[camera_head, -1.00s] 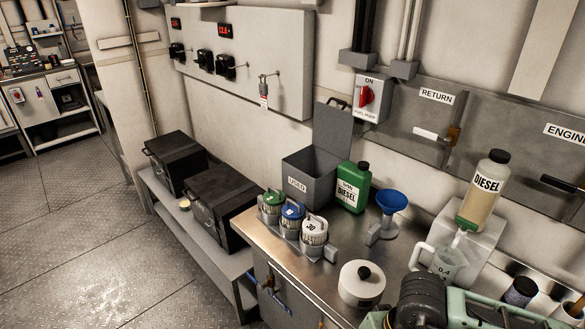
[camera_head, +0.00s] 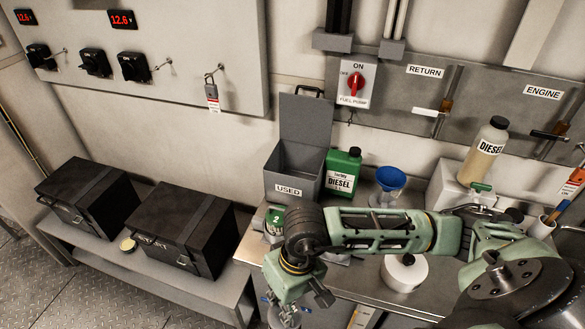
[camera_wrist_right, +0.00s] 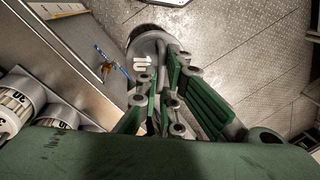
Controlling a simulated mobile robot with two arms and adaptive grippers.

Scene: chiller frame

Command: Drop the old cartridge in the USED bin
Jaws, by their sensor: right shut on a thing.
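My right gripper (camera_head: 295,302) is low in front of the bench's front edge in the head view. In the wrist view its fingers (camera_wrist_right: 160,95) are shut on a grey round cartridge (camera_wrist_right: 144,52) marked "10". The cartridge also shows in the head view (camera_head: 285,319), partly cut off at the bottom edge. The grey USED bin (camera_head: 289,189) stands on the bench with its lid up, above and behind the gripper. My left gripper is not in view.
A green-capped cartridge (camera_head: 275,222) stands on the bench by my arm, which hides its neighbours. A green diesel jug (camera_head: 341,178) and a blue funnel (camera_head: 391,178) stand right of the bin. Black boxes (camera_head: 182,228) sit on the low shelf at left.

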